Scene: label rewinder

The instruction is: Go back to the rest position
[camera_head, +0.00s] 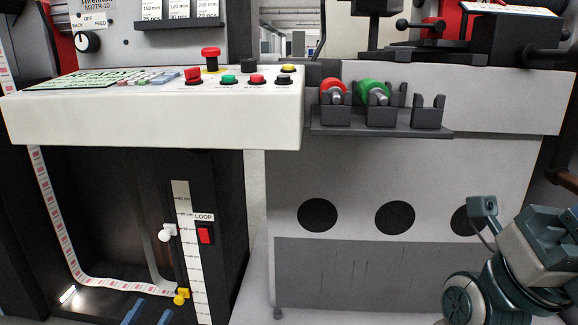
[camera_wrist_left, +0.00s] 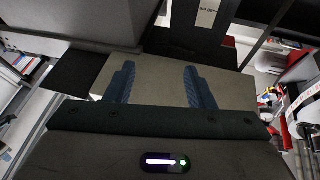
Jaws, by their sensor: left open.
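My left gripper (camera_head: 149,313) shows only its two blue fingertips at the bottom edge of the head view, in front of the dark loop bay under the white control panel. In the left wrist view the left gripper (camera_wrist_left: 160,87) has its two blue fingers wide apart with nothing between them. It touches nothing that I can see. Teal links of my right arm stand at the lower right of the head view; the right gripper itself is out of the picture.
The white control panel (camera_head: 150,128) juts out at the left. A label strip (camera_head: 55,215) hangs in the bay beside a red LOOP switch (camera_head: 205,235). A dark holder (camera_head: 380,130) carries a red core (camera_head: 333,86) and a green core (camera_head: 372,88). Floor shows between the cabinets.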

